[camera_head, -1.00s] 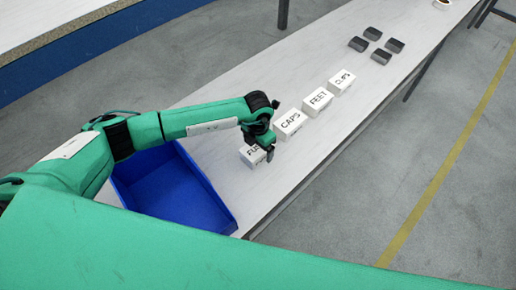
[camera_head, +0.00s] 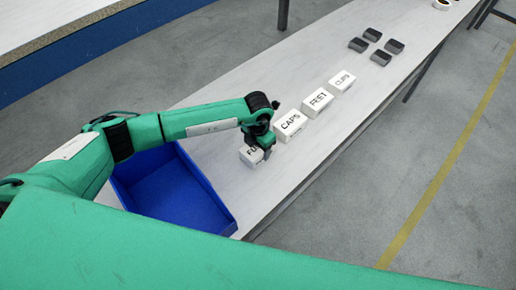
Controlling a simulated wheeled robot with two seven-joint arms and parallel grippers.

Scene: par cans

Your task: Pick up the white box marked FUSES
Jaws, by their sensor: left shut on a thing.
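The white box marked FUSES (camera_head: 249,156) stands on the light table (camera_head: 262,190) at the near end of a row of white boxes. Only the first letters of its label show. The rest is hidden by my left gripper (camera_head: 264,151), which is over the box from above and shut on it. The box looks to be still at table height; I cannot tell whether it touches the table. My right gripper is not in view.
White boxes marked CAPS (camera_head: 290,125), FEET (camera_head: 318,102) and CLIPS (camera_head: 342,81) stand behind it. An empty blue tray (camera_head: 232,226) lies at the left. Several dark grey blocks (camera_head: 381,57) and a cup (camera_head: 442,4) are farther back.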

